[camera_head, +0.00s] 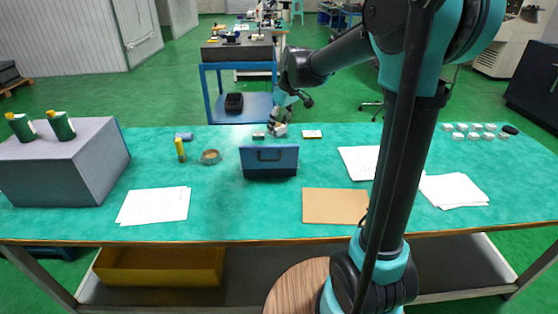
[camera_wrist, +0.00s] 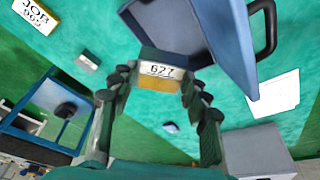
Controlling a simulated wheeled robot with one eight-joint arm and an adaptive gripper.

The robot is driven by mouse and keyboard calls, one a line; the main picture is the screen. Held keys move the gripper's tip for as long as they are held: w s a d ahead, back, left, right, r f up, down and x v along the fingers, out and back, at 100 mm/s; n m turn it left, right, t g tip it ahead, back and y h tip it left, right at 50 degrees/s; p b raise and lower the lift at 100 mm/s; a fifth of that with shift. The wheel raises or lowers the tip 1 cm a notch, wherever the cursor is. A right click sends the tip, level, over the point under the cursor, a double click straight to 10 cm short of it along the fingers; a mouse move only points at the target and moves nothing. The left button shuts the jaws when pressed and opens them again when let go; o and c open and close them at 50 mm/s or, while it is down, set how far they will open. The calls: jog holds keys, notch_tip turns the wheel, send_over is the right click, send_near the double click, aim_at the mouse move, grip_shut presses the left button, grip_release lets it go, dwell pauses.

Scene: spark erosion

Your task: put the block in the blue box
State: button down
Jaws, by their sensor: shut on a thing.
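My gripper (camera_head: 279,124) is behind the blue box in the head view, at the far side of the table. In the wrist view (camera_wrist: 160,88) it is shut on a block (camera_wrist: 162,71) with a white label reading 627 and a yellowish lower face. The block shows small and pale in the head view (camera_head: 281,131). Its height above the table is hard to tell.
A job card (camera_head: 312,134) lies right of my gripper. A small grey piece (camera_wrist: 88,60) lies near that card in the wrist view. A yellow bottle (camera_head: 180,150) and round tin (camera_head: 210,157) stand left of the box. A brown board (camera_head: 335,206) lies in front right.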

notch_tip(320, 180, down, 15)
dwell(0.5)
jog(key=c, duration=0.8)
grip_release()
jog(key=shift+f, duration=0.1)
jog(key=shift+o, duration=0.2)
jog(key=v, duration=1.2)
